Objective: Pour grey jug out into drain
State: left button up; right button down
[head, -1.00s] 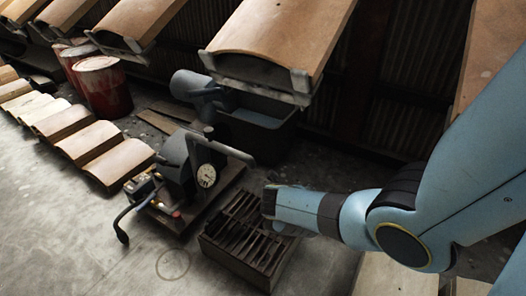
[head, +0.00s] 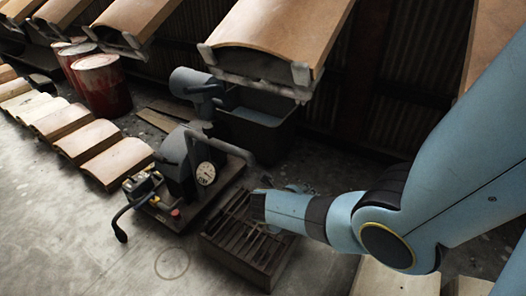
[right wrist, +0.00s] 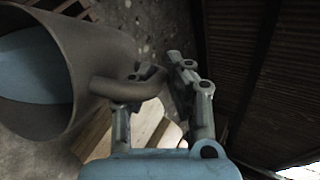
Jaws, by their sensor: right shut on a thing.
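The grey jug (right wrist: 84,60) fills the left of the right wrist view, its wide mouth facing left and a smooth pale blue area showing inside. My right gripper (right wrist: 158,100) is shut on its curved handle (right wrist: 128,88). In the head view my right gripper (head: 262,204) is over a dark slatted box (head: 232,262), which looks like the drain. I cannot clearly pick out the held jug there, nor tell its exact tilt. My left gripper is not in view.
A grey machine with a gauge (head: 206,173) stands just left of the slatted box. A dark basin (head: 268,138) with pale blue inside is behind. Wooden curved panels (head: 285,35) hang overhead. Red drums (head: 104,90) stand at the back left. Floor at the front left is clear.

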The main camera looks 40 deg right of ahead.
pick_arm(q)
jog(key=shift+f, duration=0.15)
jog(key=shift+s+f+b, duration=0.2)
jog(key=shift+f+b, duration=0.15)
jog(key=shift+b, duration=0.1)
pick_arm(e)
jog(key=shift+w+a+f+h, duration=0.1)
jog(key=shift+w+a+h, duration=0.05)
jog(key=shift+a+h, duration=0.15)
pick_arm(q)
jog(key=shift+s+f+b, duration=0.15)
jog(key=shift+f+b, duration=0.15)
pick_arm(e)
jog(key=shift+a, duration=0.1)
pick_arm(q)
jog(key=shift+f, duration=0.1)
pick_arm(e)
jog(key=shift+w+a+h, duration=0.1)
jog(key=shift+w+h, duration=0.05)
jog(key=shift+h, duration=0.15)
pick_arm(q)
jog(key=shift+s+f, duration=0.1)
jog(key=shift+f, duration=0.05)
